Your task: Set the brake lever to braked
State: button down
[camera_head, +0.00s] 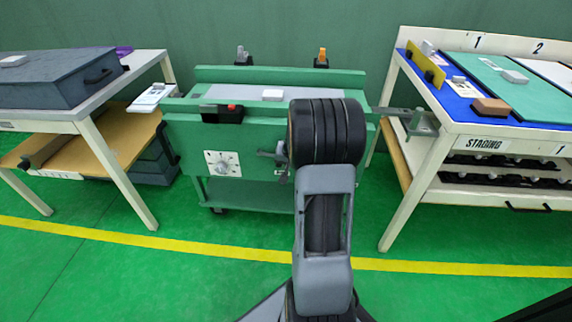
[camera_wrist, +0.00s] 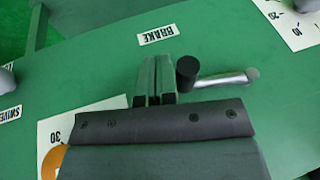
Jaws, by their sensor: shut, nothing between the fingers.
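The brake lever is a silver rod (camera_wrist: 222,79) with a black knob (camera_wrist: 187,72) at its left end, below the BRAKE label (camera_wrist: 158,34) on a green panel. The rod lies nearly level in the wrist view, with its other end at the right. My gripper (camera_wrist: 155,60) is shut and empty, with its fingertips just left of the knob. I cannot tell whether they touch it. In the head view my arm hides most of this area; a small grey part shows beside it, and I cannot tell whether it is lever or gripper.
The green cart (camera_head: 250,125) carries a white dial plate (camera_head: 222,163) on its front. A white plate marked 30 (camera_wrist: 75,132) and another scale plate (camera_wrist: 290,20) flank the lever. A grey-topped table stands left, and the STAGING table (camera_head: 497,144) stands right. Green floor is open in front.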

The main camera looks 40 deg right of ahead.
jog(key=shift+r, duration=0.15)
jog(key=shift+r+p, duration=0.65)
jog(key=shift+r, duration=0.05)
jog(key=shift+r, duration=0.1)
jog(key=d+p+v, duration=0.2)
jog(key=p+v, duration=0.3)
jog(key=v, duration=0.8)
jog(key=shift+s, duration=0.25)
